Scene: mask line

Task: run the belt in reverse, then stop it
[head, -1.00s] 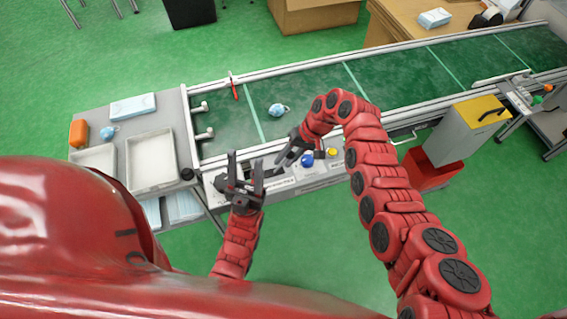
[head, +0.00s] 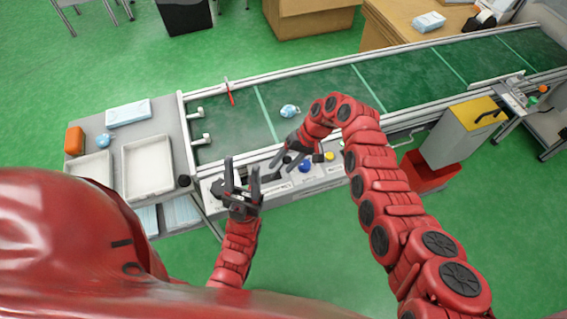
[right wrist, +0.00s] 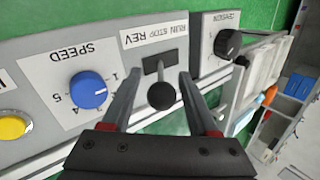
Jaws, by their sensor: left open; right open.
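The green conveyor belt (head: 320,95) runs from the left table to the far right, with a crumpled blue-white mask (head: 290,111) on it. My right gripper (head: 280,160) is open over the control panel (head: 320,179). In the right wrist view, the black-knobbed lever (right wrist: 161,95) is between its open fingers, in line with the RUN STOP REV label (right wrist: 153,35). I cannot tell whether a finger touches it or which setting it has. The blue SPEED knob (right wrist: 88,90) is beside it. My left gripper (head: 241,178) is open and empty near the panel's left end.
A black TENSION knob (right wrist: 227,42) and a yellow button (right wrist: 12,127) flank the lever and speed knob. The left table holds a white tray (head: 148,166), a blue mask pack (head: 128,112) and an orange item (head: 74,140). A yellow-topped box (head: 468,120) stands at right.

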